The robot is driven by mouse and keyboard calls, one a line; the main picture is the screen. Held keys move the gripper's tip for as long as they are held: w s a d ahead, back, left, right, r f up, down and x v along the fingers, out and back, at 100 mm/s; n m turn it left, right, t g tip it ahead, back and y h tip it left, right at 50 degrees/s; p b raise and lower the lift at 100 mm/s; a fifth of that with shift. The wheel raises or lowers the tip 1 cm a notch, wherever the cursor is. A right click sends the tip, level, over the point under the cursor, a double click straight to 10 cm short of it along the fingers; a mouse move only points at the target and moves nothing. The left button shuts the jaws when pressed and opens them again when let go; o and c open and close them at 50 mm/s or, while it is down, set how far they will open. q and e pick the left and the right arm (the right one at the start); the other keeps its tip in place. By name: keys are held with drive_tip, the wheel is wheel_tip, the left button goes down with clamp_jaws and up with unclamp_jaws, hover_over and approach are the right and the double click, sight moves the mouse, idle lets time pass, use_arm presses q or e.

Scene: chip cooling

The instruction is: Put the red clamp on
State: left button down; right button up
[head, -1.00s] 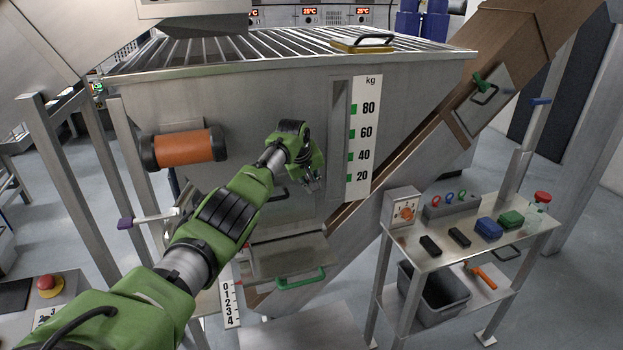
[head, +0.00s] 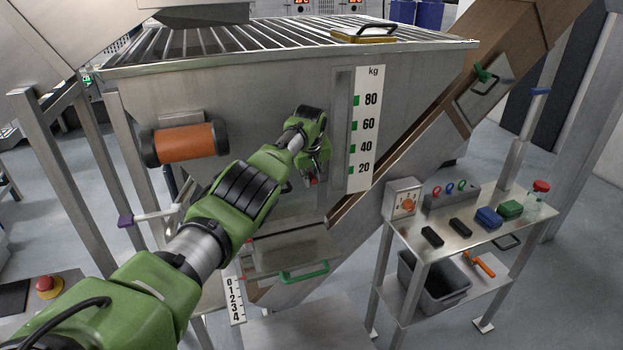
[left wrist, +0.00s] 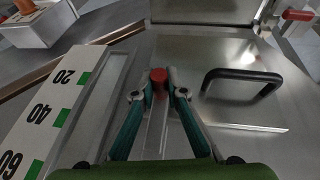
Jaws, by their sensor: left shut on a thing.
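A red-ended part, seemingly the red clamp (left wrist: 158,78), shows between my left gripper's fingertips in the left wrist view. A grey bar runs back from it between the fingers. My left gripper (head: 314,177) is shut on this part at the hopper front, left of the kg scale; a bit of red shows at its tips in the head view. Whether the clamp is fixed to the hopper or loose I cannot tell. A second red handle (left wrist: 299,15) shows at the wrist view's top right. The right gripper is not in view.
A hatch with a black handle (left wrist: 243,84) is close beside my left gripper. The kg scale (head: 366,128) is to its right. A green-handled tray (head: 304,273) lies below. A steel trolley (head: 470,243) with several small items stands at the right.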

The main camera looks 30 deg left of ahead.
use_arm(q)
drive_tip(key=shift+a+f, duration=0.1)
drive_tip(key=c, duration=2)
unclamp_jaws()
drive_tip(key=shift+r, duration=0.2)
drive_tip(key=shift+s+r, duration=0.15)
drive_tip(key=shift+r, duration=0.35)
drive_tip(key=v, duration=1)
drive_tip(key=shift+s+r, duration=0.2)
drive_tip(key=shift+s, duration=0.05)
